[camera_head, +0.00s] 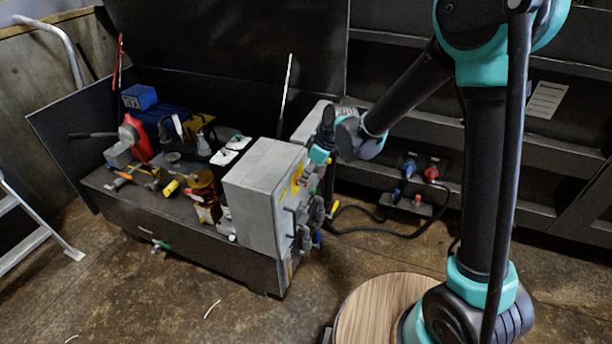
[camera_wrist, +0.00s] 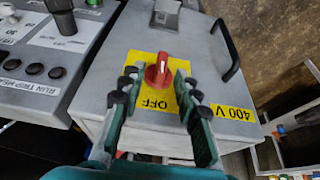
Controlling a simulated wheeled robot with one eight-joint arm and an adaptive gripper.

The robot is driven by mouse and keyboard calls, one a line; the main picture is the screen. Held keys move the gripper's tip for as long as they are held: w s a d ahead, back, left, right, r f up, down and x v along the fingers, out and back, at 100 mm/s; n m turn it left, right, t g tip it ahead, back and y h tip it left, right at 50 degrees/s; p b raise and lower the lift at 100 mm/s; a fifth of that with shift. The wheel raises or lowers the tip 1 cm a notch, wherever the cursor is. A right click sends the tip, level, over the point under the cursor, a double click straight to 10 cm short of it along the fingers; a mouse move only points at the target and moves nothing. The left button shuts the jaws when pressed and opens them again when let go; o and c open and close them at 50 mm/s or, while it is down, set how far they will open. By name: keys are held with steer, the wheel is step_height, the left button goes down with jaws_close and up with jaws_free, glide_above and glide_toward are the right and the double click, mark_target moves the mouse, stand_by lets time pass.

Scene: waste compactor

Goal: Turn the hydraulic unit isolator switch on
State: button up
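The isolator switch is a red rotary knob (camera_wrist: 158,70) on a yellow plate (camera_wrist: 144,64) in the wrist view. The plate sits on a grey box (camera_wrist: 105,82). The word OFF shows upside down on the plate below the knob, and the knob's grip points roughly up and down in the picture. My gripper (camera_wrist: 158,78) is open, with one finger on each side of the knob and visible gaps between. I cannot tell how far the fingertips are from the plate. In the head view my gripper (camera_head: 323,150) is beside the large grey cabinet (camera_head: 262,180), and the knob is not clearly visible.
A yellow 400 V label (camera_wrist: 233,113) and a black handle (camera_wrist: 226,50) are right of the switch. A control panel with black buttons (camera_wrist: 35,69) is at left. Pipe fittings and valves (camera_head: 305,230) stick out from the cabinet's right side.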

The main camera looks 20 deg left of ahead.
steer(key=shift+a+f, duration=0.1)
steer(key=shift+f, duration=0.1)
jaws_close()
steer(key=shift+w+g, duration=0.1)
steer(key=shift+g, duration=0.2)
steer(key=g, duration=0.3)
steer(key=w+f+m+g, duration=0.1)
steer(key=g, duration=0.2)
steer(key=w+m+g+y, duration=0.1)
steer(key=g, duration=0.2)
steer(key=shift+w+f, duration=0.15)
stand_by(0.6)
